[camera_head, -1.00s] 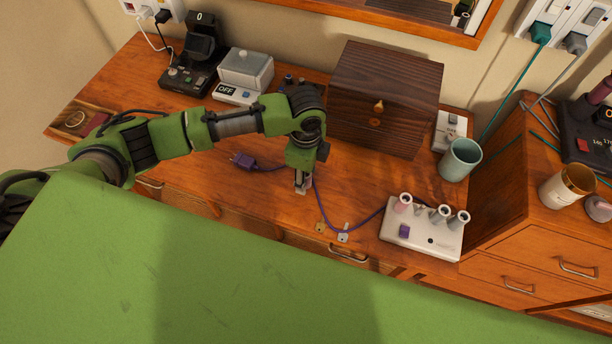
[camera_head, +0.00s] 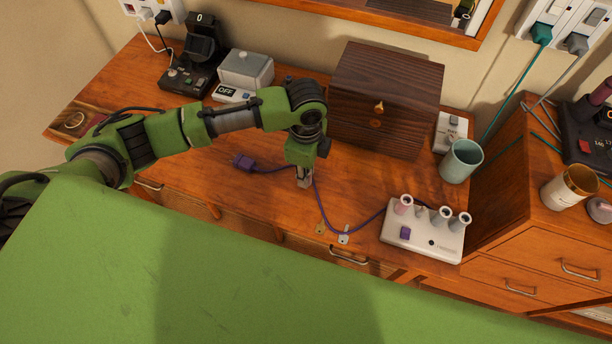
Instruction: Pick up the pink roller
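The pink roller (camera_head: 404,204) stands upright on the left part of a white roller base (camera_head: 421,241), on the right side of the wooden dresser top. Several grey rollers stand to its right on the same base. My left gripper (camera_head: 304,182) points down over the middle of the dresser, left of the base and apart from the pink roller. Its fingers are small and partly hidden by the wrist, so I cannot tell whether they are open or shut. My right gripper is not in view.
A purple cord (camera_head: 327,217) with a plug (camera_head: 243,161) runs below my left gripper to the base. A dark wooden box (camera_head: 385,85) stands behind, a teal cup (camera_head: 461,161) behind the base, and a taller cabinet (camera_head: 540,190) at right. Dresser top between gripper and base is mostly clear.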

